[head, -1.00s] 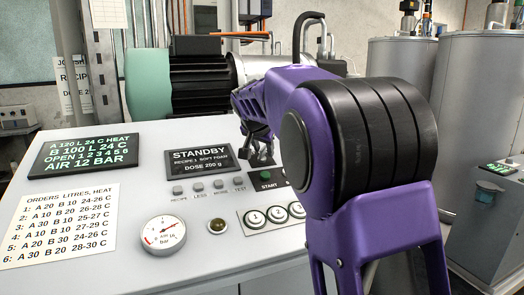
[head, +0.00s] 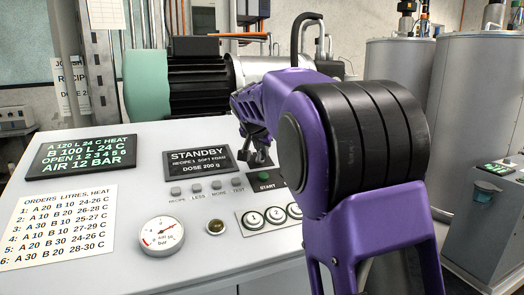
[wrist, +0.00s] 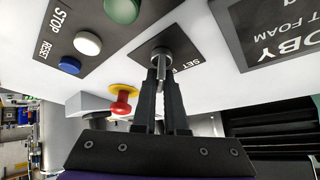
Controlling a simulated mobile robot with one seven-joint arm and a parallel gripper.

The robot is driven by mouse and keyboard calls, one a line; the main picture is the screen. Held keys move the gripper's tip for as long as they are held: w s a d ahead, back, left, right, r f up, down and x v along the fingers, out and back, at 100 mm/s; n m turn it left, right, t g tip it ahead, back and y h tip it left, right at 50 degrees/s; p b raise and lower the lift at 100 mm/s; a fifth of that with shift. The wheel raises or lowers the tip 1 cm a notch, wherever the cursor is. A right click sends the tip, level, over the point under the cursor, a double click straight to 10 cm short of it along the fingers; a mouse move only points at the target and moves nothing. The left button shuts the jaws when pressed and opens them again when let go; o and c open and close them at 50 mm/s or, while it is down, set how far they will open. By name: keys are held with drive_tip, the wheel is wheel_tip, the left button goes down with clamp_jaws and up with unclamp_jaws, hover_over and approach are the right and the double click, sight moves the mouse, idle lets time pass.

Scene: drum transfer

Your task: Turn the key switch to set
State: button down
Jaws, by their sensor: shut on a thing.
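The key switch (wrist: 160,53) shows in the wrist view as a round metal switch on a dark plate, with part of a label reading "SET" beside it. My gripper (wrist: 161,78) is shut on the key of this switch, its two dark fingers close together on either side of it. The fingers hide much of the plate and its markings, so the key's exact position cannot be told. In the head view my gripper (head: 260,155) is at the panel, right of the screen (head: 199,160) reading "STANDBY"; my arm hides the switch there.
In the wrist view a red mushroom button (wrist: 121,104) on a yellow ring sits close to the left finger. A green button (wrist: 122,10), a white button (wrist: 88,43) and a blue button (wrist: 69,65) lie nearby. An air gauge (head: 161,236) stands on the sloped panel.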

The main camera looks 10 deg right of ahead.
drive_tip(key=shift+f, duration=0.1)
drive_tip(key=n+t+y+p, duration=0.1)
drive_tip(key=n+y, duration=0.1)
drive_tip(key=n, duration=0.2)
drive_tip(key=shift+p, duration=0.35)
drive_tip(key=n+y, duration=0.2)
drive_tip(key=n, duration=0.1)
drive_tip(key=shift+f+n+p, duration=0.15)
drive_tip(key=shift+n+p, duration=0.15)
drive_tip(key=shift+n, duration=0.1)
drive_tip(key=shift+f+n+y+b, duration=0.15)
drive_tip(key=shift+n+y+b, duration=0.4)
drive_tip(key=shift+n, duration=0.45)
drive_tip(key=n+g+y+b, duration=0.1)
drive_tip(key=n+y, duration=0.1)
drive_tip(key=n, duration=0.2)
drive_tip(key=shift+a, duration=0.2)
drive_tip(key=n+g+y, duration=0.1)
drive_tip(key=n, duration=0.3)
drive_tip(key=shift+s+y, duration=0.1)
drive_tip(key=shift+y, duration=0.25)
drive_tip(key=shift+n+g, duration=0.5)
drive_tip(key=shift+n, duration=0.3)
